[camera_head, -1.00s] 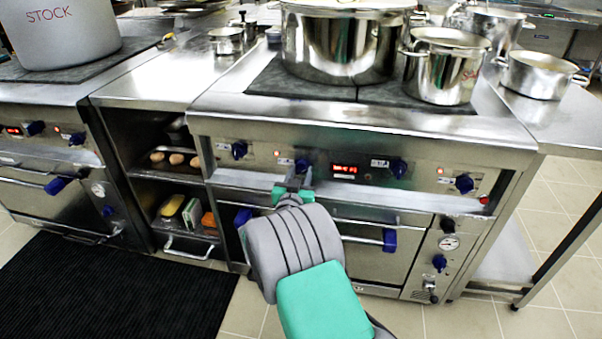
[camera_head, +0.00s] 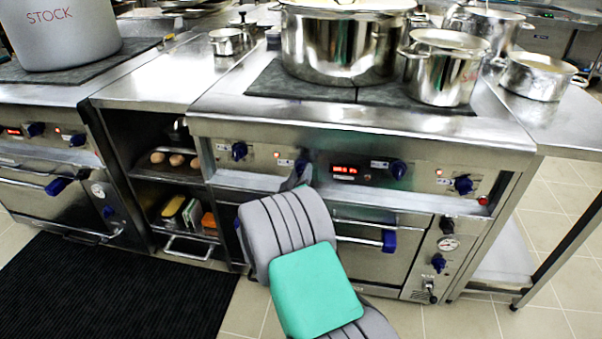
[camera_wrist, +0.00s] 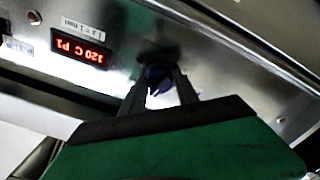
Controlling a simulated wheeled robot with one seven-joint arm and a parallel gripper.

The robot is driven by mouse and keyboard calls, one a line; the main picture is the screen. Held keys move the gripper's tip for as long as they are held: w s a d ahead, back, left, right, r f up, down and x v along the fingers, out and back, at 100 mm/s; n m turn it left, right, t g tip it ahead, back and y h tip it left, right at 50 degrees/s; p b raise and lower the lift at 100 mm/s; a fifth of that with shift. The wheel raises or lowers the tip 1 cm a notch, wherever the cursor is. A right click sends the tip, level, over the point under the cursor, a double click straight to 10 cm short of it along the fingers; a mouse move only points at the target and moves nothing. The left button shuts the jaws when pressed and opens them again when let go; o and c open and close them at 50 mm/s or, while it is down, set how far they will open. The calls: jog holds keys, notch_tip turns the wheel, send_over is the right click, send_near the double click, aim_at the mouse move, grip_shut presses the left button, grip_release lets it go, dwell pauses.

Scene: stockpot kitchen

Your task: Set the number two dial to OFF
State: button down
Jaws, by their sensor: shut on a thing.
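The dial held by my gripper (camera_head: 299,181) is a dark blue knob (camera_head: 301,164), second from the left on the range's front panel. In the head view my wrist hides most of my gripper and part of this knob. The wrist view shows the knob (camera_wrist: 157,78) between the two dark fingers (camera_wrist: 160,92), which are shut on it from both sides. The knob's pointer and its printed marks are too small or hidden to read.
Other blue knobs sit on the panel, one to the left (camera_head: 239,151) and two to the right (camera_head: 398,169). A red display (camera_head: 345,170) is right of the held knob. An oven handle (camera_head: 358,241) lies below. Steel pots (camera_head: 340,48) stand on top.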

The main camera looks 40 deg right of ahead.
jog(key=shift+n+p, duration=0.45)
jog(key=shift+n, duration=1.45)
jog(key=c, duration=0.9)
grip_release()
jog(key=v, duration=0.7)
jog(key=shift+s+a, duration=0.25)
jog(key=shift+a, duration=0.1)
jog(key=shift+r, duration=0.1)
